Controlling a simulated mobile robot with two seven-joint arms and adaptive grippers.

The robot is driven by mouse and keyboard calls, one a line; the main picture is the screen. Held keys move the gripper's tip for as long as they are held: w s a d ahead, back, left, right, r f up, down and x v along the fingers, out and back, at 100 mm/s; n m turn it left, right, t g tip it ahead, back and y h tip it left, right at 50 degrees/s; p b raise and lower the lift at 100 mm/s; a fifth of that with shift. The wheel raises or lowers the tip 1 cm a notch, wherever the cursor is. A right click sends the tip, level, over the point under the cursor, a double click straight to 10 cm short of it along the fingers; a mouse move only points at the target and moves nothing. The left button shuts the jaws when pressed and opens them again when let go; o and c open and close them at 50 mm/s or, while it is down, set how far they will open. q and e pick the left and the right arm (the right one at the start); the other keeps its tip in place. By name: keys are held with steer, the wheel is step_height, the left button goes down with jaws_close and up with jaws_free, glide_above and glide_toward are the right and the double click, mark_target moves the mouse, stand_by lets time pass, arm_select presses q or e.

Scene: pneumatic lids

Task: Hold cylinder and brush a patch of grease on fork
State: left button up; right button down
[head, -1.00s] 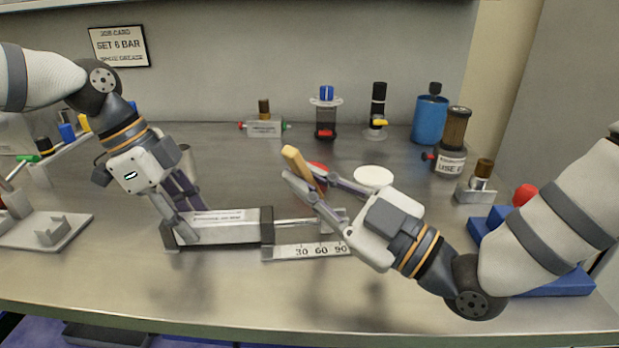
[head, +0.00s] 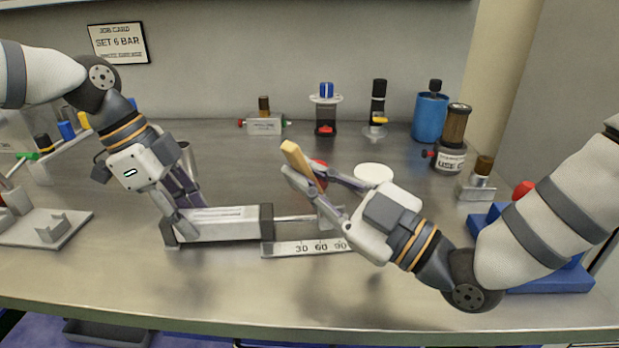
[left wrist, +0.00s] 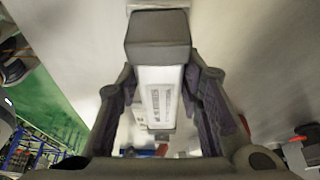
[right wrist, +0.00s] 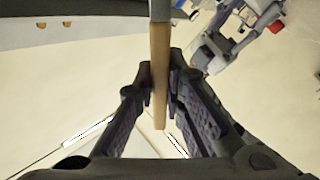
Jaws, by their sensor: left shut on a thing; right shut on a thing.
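The cylinder (head: 225,224) is a pale block-like body with dark end caps, lying on the bench; a label shows on it in the left wrist view (left wrist: 160,100). Its thin rod (head: 295,219) runs right to the fork (head: 330,216), which is partly hidden behind my right gripper. My left gripper (head: 184,222) is shut on the cylinder body from above. My right gripper (head: 312,182) is shut on the brush's wooden handle (head: 297,162), which is tilted; the handle also shows between the fingers in the right wrist view (right wrist: 160,75). The brush's bristles and any grease are hidden.
A scale marked 30, 60, 90 (head: 290,250) lies in front of the rod. A white disc (head: 373,174) and a partly hidden red thing (head: 320,166) are behind my right gripper. Bottles and fittings line the back; blue trays (head: 560,282) are at right. The front bench is clear.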

steer(key=shift+w, duration=0.25)
steer(key=shift+s, duration=0.5)
steer(key=shift+w, duration=0.55)
steer(key=shift+f, duration=0.1)
stand_by(4.3)
